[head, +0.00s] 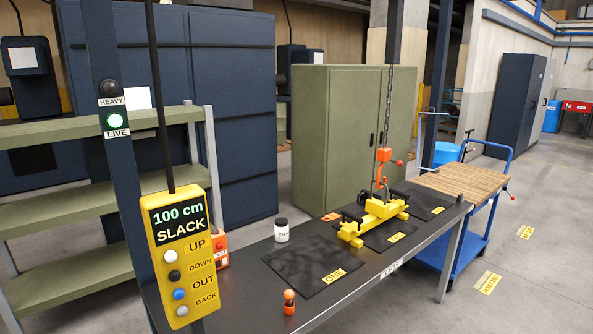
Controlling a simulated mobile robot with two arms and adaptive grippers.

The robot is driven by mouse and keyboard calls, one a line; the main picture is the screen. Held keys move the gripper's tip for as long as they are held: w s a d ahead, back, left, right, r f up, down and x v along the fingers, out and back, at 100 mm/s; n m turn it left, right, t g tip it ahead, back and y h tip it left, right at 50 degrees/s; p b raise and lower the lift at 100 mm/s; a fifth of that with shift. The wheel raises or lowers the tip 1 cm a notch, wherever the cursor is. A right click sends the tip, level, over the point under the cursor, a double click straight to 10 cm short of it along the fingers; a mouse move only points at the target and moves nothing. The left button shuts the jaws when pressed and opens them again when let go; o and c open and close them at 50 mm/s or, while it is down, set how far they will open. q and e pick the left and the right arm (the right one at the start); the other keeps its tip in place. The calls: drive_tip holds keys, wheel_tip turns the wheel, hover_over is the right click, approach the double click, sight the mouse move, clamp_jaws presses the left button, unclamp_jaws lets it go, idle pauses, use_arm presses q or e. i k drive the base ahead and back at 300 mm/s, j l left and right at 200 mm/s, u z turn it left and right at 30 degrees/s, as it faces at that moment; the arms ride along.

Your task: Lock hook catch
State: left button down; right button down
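An orange hook block (384,156) hangs on a dark chain above the black table, with a small red-tipped lever (398,163) sticking out on its right. A hook (380,185) below it reaches down to the middle of a yellow railcar-like frame (376,213) on the table. I cannot tell whether the hook is seated in the frame or whether its catch is locked. A yellow pendant (181,255) hangs at the front left, reading "100 cm SLACK", with UP, DOWN, OUT and BACK buttons. Neither of my grippers is in view.
The black table (250,300) carries dark mats, one labelled ONE (315,268), a small jar (282,231) and an orange peg-like object (289,301). A blue cart (460,245) with a wooden top stands beyond its right end. Floor at right is open.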

sight(399, 163)
drive_tip(key=i+l, duration=0.25)
drive_tip(key=i+l+u, duration=0.1)
drive_tip(key=i+l, duration=0.15)
drive_tip(key=l, duration=0.2)
drive_tip(key=i+l+u, duration=0.1)
drive_tip(key=i+l, duration=0.15)
drive_tip(key=l, duration=0.15)
drive_tip(key=i+l, duration=0.25)
drive_tip(key=l, duration=0.15)
drive_tip(key=i+l+u, duration=0.1)
drive_tip(key=i+l, duration=0.15)
drive_tip(key=l, duration=0.15)
drive_tip(key=i+l, duration=0.2)
drive_tip(key=l, duration=0.25)
drive_tip(key=i+l+u, duration=0.1)
drive_tip(key=i+l, duration=0.15)
drive_tip(key=l, duration=0.15)
drive_tip(key=i+l, duration=0.2)
drive_tip(key=l, duration=0.25)
drive_tip(key=j+u, duration=0.05)
